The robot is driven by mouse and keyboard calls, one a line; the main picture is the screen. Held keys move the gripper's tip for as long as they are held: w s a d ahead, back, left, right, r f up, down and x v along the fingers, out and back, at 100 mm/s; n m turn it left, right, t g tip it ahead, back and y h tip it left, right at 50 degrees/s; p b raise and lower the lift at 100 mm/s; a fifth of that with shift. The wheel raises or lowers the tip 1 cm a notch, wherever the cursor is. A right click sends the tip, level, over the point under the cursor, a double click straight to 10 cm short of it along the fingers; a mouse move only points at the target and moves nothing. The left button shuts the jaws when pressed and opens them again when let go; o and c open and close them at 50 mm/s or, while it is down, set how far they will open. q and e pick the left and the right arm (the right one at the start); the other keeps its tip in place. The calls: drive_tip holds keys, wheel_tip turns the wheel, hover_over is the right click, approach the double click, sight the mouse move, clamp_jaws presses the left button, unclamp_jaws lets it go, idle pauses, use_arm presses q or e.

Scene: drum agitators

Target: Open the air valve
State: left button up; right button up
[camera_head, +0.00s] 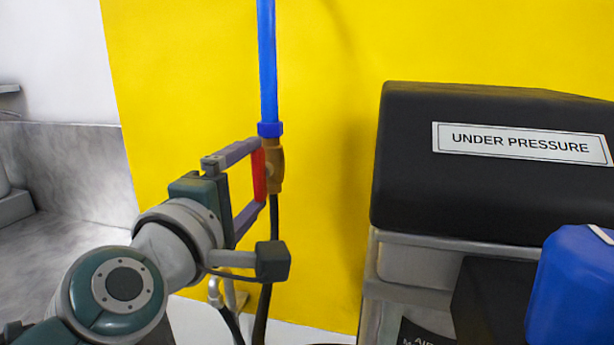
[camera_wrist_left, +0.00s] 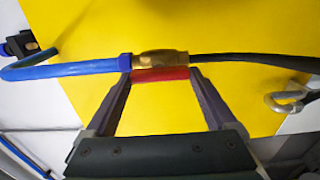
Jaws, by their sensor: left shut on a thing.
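The air valve has a brass body (camera_head: 275,165) and a red handle (camera_head: 259,174). It sits between a blue pipe (camera_head: 267,60) above and a black hose (camera_head: 273,218) below, in front of a yellow panel. The red handle lies along the brass body, in line with the pipe. My left gripper (camera_head: 258,173) is shut on the red handle, one finger at its upper end and one at its lower end. In the left wrist view the red handle (camera_wrist_left: 160,74) spans between both fingertips, beside the brass body (camera_wrist_left: 160,57). My right gripper is not in view.
A black box (camera_head: 480,200) labelled "UNDER PRESSURE" stands to the right on a grey frame. A blue container (camera_head: 575,285) is at the lower right. A metal hook-like pipe (camera_wrist_left: 285,102) shows in the left wrist view. The yellow panel (camera_head: 340,220) between valve and box is clear.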

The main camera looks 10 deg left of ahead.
use_arm(q)
drive_tip(key=o, duration=1.1)
drive_tip(key=shift+c, duration=0.2)
drive_tip(key=shift+s, duration=0.1)
drive_tip(key=s+b, duration=0.1)
drive_tip(key=s, duration=0.8)
drive_tip(key=shift+s+a, duration=0.15)
drive_tip(key=shift+s, duration=0.2)
